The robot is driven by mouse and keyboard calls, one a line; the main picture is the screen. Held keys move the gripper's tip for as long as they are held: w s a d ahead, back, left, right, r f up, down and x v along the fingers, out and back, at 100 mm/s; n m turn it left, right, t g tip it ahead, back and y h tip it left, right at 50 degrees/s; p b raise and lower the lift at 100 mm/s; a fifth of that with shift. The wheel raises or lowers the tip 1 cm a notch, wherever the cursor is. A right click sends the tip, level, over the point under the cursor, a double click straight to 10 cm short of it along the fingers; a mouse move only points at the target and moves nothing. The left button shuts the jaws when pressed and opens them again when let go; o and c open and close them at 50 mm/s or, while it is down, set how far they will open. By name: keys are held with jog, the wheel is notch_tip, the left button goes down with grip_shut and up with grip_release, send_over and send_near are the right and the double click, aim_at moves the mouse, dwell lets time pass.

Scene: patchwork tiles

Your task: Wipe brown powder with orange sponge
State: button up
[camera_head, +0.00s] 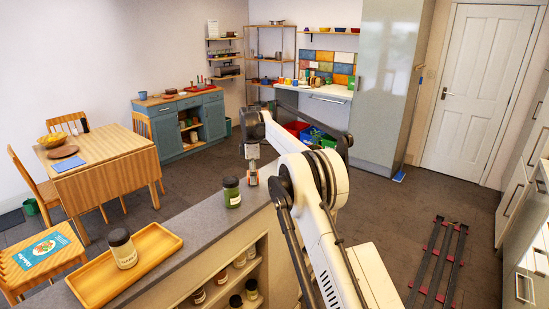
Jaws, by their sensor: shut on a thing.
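My gripper (251,167) points down over the far part of the grey counter (190,232). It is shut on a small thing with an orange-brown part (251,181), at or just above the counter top. It is too small and too covered by the gripper to tell for sure that it is the orange sponge. I cannot make out brown powder on the counter; my arm hides part of the far end.
A green jar (232,193) stands on the counter just left of my gripper. Nearer are a wooden tray (95,280) and a dark-lidded jar (122,249) on it. Several jars fill the shelves below. The counter between tray and green jar looks clear.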

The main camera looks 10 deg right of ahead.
notch_tip(320, 180, up, 3)
jog(key=shift+s+d+r+p, duration=0.1)
jog(key=shift+s+p, duration=0.05)
jog(key=shift+p, duration=0.2)
jog(key=shift+r+p, duration=0.45)
jog(key=shift+r, duration=0.25)
jog(key=shift+r+p, duration=0.85)
jog(key=shift+r, duration=0.8)
